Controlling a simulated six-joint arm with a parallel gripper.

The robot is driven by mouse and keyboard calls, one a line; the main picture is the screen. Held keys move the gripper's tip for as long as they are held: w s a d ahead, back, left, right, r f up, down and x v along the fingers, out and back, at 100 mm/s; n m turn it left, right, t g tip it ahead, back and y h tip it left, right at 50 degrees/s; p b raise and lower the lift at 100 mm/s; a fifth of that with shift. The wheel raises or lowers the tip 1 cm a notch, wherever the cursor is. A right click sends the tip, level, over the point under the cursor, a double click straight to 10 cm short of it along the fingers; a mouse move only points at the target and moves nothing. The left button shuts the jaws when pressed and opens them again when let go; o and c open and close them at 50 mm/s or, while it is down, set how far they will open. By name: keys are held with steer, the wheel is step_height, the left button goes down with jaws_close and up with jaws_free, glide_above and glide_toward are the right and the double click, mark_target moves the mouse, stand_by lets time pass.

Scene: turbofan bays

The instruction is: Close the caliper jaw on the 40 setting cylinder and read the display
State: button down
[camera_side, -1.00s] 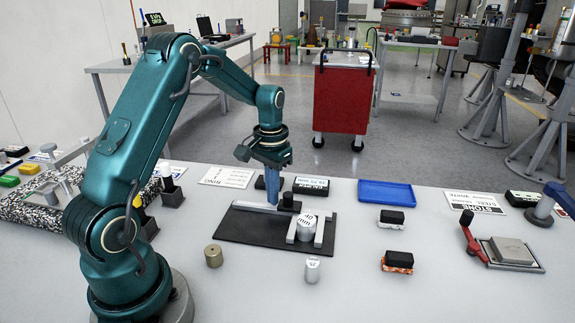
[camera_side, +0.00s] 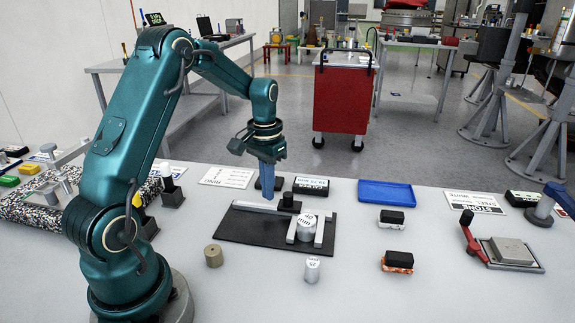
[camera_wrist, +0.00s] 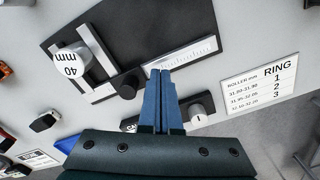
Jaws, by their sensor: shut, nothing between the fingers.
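The caliper (camera_side: 243,204) lies on a black mat (camera_side: 238,225), its beam and scale (camera_wrist: 190,55) clear in the wrist view. The white 40 setting cylinder (camera_side: 306,234) stands between its two upright jaws; it also shows in the wrist view (camera_wrist: 70,68). I cannot tell whether both jaws touch it. A dark round knob (camera_side: 288,203) sits on the caliper near the jaw (camera_wrist: 127,87). My gripper (camera_side: 268,196) is shut and empty, its blue fingertips (camera_wrist: 160,72) over the beam's edge beside the knob. I cannot make out a reading.
A black labelled box (camera_side: 311,186) stands behind the mat, and a blue tray (camera_side: 387,193) is at back right. A brass cylinder (camera_side: 213,256) and a 25 cylinder (camera_side: 312,270) stand in front. The ring card (camera_wrist: 262,84) lies beyond the beam.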

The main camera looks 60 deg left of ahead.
steer(key=shift+r, duration=2.9)
steer(key=s+d+r+m+t, duration=0.3)
steer(key=s+d+r+t, duration=0.1)
steer(key=d+r, duration=0.6)
steer(key=s+d+f+t, duration=0.1)
steer(key=s+d+f, duration=0.3)
steer(key=s, duration=0.6)
steer(key=shift+d+t, duration=0.3)
steer(key=shift+d, duration=0.8)
steer(key=shift+f, duration=0.1)
